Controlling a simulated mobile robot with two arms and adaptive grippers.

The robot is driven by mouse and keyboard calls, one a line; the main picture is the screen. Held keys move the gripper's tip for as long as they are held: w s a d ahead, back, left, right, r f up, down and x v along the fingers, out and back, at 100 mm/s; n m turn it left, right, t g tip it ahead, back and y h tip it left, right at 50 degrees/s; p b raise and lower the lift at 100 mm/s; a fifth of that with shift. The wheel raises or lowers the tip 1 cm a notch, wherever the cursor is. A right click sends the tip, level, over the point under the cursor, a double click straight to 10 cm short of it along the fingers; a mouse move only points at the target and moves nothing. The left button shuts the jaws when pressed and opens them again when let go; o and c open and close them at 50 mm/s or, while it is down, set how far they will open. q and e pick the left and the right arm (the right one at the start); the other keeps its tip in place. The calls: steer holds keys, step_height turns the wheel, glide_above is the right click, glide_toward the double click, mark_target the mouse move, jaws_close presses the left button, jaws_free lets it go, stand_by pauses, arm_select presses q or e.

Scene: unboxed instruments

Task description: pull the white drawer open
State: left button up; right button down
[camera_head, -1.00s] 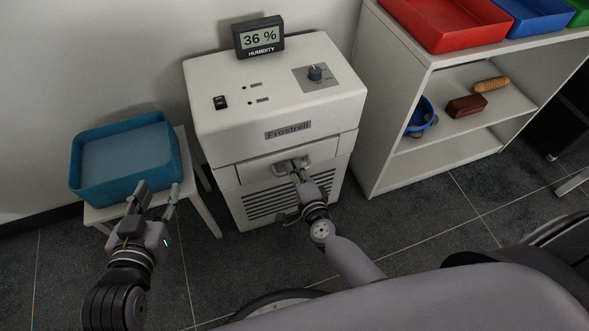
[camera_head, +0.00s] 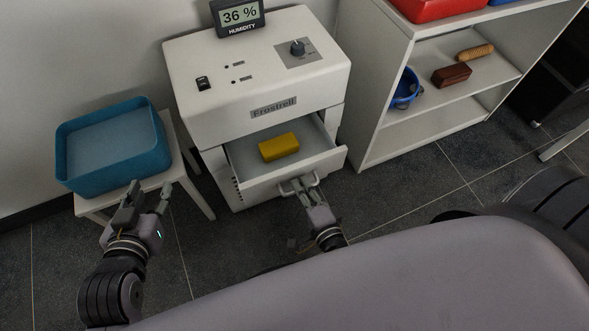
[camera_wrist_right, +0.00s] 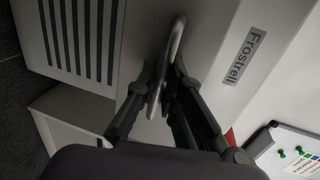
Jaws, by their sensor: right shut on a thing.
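The white drawer (camera_head: 332,163) sits below the top housing of the white Frostrell machine (camera_head: 190,75) in the head view. It is pulled out, and its tray shows with a yellow block (camera_head: 279,147) inside. My right gripper (camera_head: 302,185) is shut on the drawer's metal handle, in front of the drawer. In the right wrist view the handle (camera_wrist_right: 175,45) passes between the fingers of my right gripper (camera_wrist_right: 165,82). My left gripper (camera_head: 149,194) is open and empty, near the front of the blue bin.
A blue bin (camera_head: 66,160) stands on a small white table (camera_head: 92,212) at the left. A white shelf unit (camera_head: 375,145) on the right holds a blue item (camera_head: 404,90), a brown block (camera_head: 452,75) and a red bin (camera_head: 432,10). Tiled floor lies in front.

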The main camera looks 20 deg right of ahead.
steer(key=shift+f+v, duration=0.25)
steer(key=shift+v, duration=0.95)
steer(key=shift+s, duration=0.1)
steer(key=c, duration=1.7)
jaws_free()
steer(key=v, duration=1.2)
